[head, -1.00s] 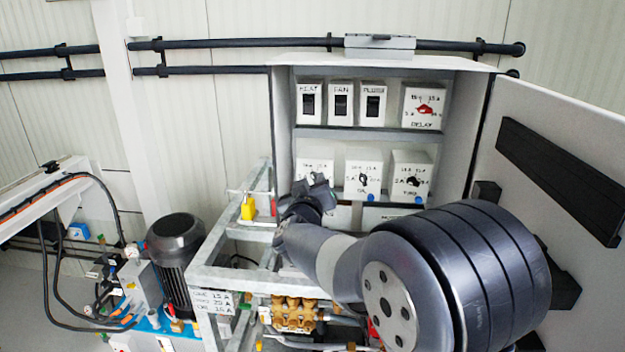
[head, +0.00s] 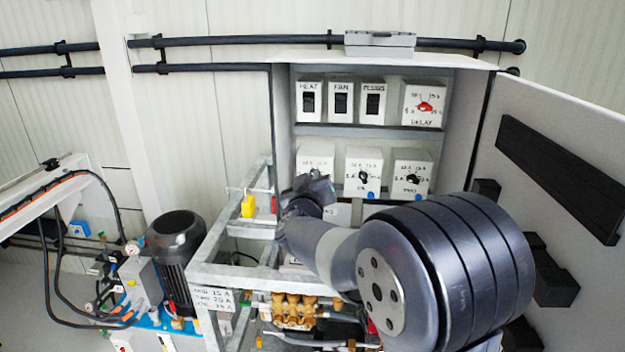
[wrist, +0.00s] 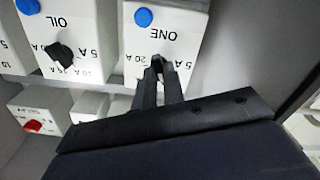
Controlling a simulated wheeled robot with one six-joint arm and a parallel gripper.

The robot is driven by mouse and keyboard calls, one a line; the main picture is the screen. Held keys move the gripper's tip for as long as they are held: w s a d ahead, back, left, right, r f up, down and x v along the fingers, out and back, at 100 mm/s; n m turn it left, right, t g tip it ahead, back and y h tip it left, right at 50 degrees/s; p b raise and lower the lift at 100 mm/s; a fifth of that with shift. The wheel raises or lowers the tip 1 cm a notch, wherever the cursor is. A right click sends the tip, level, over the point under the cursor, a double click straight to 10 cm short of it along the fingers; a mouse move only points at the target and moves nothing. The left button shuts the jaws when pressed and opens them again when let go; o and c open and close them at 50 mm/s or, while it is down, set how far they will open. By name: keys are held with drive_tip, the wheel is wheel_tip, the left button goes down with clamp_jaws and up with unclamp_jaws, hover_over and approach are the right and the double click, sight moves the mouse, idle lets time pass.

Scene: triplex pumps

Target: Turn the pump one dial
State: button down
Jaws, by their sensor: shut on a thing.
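The pump one dial box, marked ONE (wrist: 180,32), shows upside down in the wrist view with a blue button (wrist: 143,17), 5 A and 20 A marks. My gripper (wrist: 157,68) is shut on its dial, which is mostly hidden between the fingertips, so its pointing direction cannot be told. In the head view the ONE box (head: 316,156) is the left one of the lower row. My gripper (head: 318,184) and wrist cover its lower part and dial.
The OIL box (wrist: 60,25) with a black dial stands beside it; TWO (head: 411,175) is further right. Above are switches (head: 341,102) and a red DELAY dial (head: 425,106). The open cabinet door (head: 560,150) bounds the right. A small setting sign (head: 213,300) hangs on the frame.

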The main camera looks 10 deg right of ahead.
drive_tip(key=shift+m, duration=0.3)
drive_tip(key=m+b, duration=0.3)
drive_tip(key=m, duration=0.6)
drive_tip(key=shift+d, duration=0.15)
drive_tip(key=shift+b, duration=0.3)
idle(0.4)
drive_tip(key=c, duration=1.5)
unclamp_jaws()
